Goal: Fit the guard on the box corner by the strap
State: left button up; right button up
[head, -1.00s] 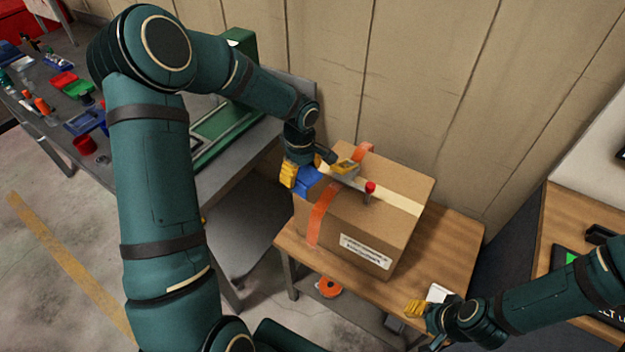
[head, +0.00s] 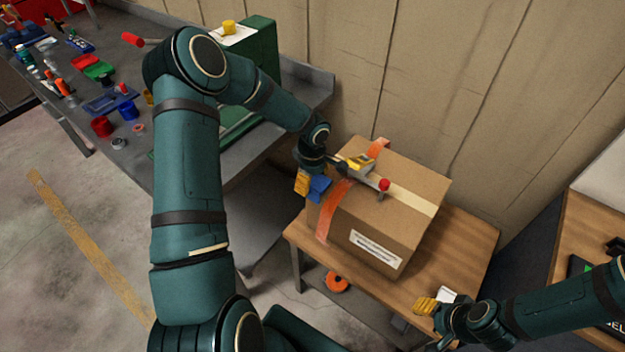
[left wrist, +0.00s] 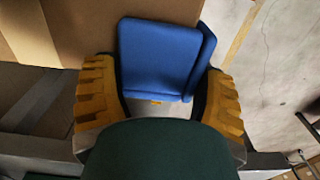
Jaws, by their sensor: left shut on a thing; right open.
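The cardboard box (head: 408,233) stands on a small wooden table. An orange strap (head: 332,217) runs over its top and down the front; its far end (head: 380,147) stands up behind. A metal tool with a yellow part and a red knob (head: 384,184) lies on top across the strap. My left gripper (head: 314,184) is shut on the blue corner guard (head: 321,188) at the box's left upper edge, left of the strap. In the left wrist view the guard (left wrist: 158,58) sits between the yellow fingers; whether it touches the box is unclear. My right gripper (head: 425,306) is open at the table's front.
The wooden table (head: 465,248) has bare top right of the box. An orange roll (head: 336,282) sits below it. A grey workbench (head: 165,85) with bins and tools stands at the left. The panelled wall (head: 430,70) is close behind the box. Another wooden table is at far right.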

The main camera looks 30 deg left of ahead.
aim_at(313, 179)
pick_arm(q)
jog(key=shift+f, duration=0.1)
jog(key=o, duration=0.8)
jog(key=shift+c, duration=0.2)
jog(key=shift+r, duration=0.4)
notch_tip(313, 179, up, 12)
jog(key=p, duration=0.1)
jog(key=shift+f, duration=0.2)
jog(key=shift+f, duration=0.1)
